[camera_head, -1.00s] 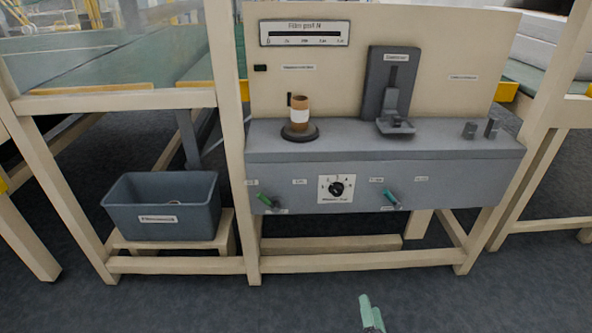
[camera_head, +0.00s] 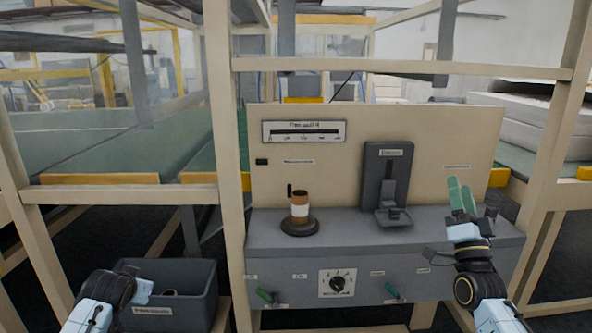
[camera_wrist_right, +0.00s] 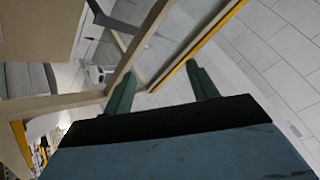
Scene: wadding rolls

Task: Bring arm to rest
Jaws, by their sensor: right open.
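My right gripper (camera_head: 461,196) is raised at the right of the head view, its green fingers pointing up in front of the panel. In the right wrist view its two fingers (camera_wrist_right: 163,84) stand wide apart with nothing between them. My left arm comes in at the lower left, in front of the grey bin (camera_head: 185,313). Its wrist shows, but its fingers are not visible.
A grey bench (camera_head: 340,238) carries a brown roll with a white band (camera_head: 300,207) on a round dark base and a dark upright fixture (camera_head: 385,177). Green-handled levers and a dial (camera_head: 338,283) are on its front. Cream posts (camera_head: 217,150) frame the station.

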